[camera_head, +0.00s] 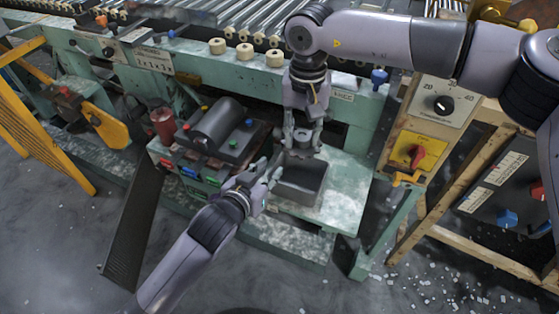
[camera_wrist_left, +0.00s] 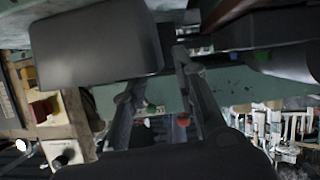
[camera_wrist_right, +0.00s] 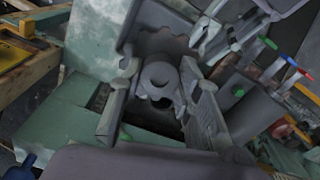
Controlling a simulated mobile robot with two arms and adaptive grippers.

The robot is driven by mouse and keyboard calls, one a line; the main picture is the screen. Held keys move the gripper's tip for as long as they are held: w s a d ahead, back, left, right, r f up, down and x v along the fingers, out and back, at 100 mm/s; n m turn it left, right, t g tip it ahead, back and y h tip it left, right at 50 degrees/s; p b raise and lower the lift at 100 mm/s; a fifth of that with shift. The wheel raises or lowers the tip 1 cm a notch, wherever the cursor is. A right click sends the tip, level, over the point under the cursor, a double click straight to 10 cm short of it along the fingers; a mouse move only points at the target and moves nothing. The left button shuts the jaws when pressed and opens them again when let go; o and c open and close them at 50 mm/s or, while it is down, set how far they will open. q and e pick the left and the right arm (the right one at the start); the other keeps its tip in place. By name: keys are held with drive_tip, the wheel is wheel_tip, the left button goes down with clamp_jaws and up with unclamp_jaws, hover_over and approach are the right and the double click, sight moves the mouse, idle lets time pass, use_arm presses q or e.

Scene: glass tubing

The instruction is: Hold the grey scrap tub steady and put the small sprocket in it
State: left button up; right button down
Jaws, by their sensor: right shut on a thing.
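The grey scrap tub (camera_head: 312,196) stands on the pale green bench ledge, and its side fills the upper left of the left wrist view (camera_wrist_left: 95,50). My left gripper (camera_head: 271,176) is at the tub's left side, fingers apart; I cannot tell whether it touches the wall. My right gripper (camera_head: 303,150) points down over the tub's back edge. It is shut on the small sprocket (camera_wrist_right: 158,76), a grey round part with a hole, seen between the fingers in the right wrist view. The tub's inside is partly hidden behind the sprocket and fingers there.
Left of the tub is a block with a dark cylinder (camera_head: 217,122) and coloured knobs. A red can (camera_head: 164,125) stands beyond it. A control panel with a red switch (camera_head: 418,156) is at the right. The ledge (camera_head: 345,200) right of the tub is clear.

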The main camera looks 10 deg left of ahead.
sight(277, 163)
use_arm(q)
drive_tip(key=shift+x, duration=2.8)
drive_tip(key=shift+c, duration=0.2)
clamp_jaws()
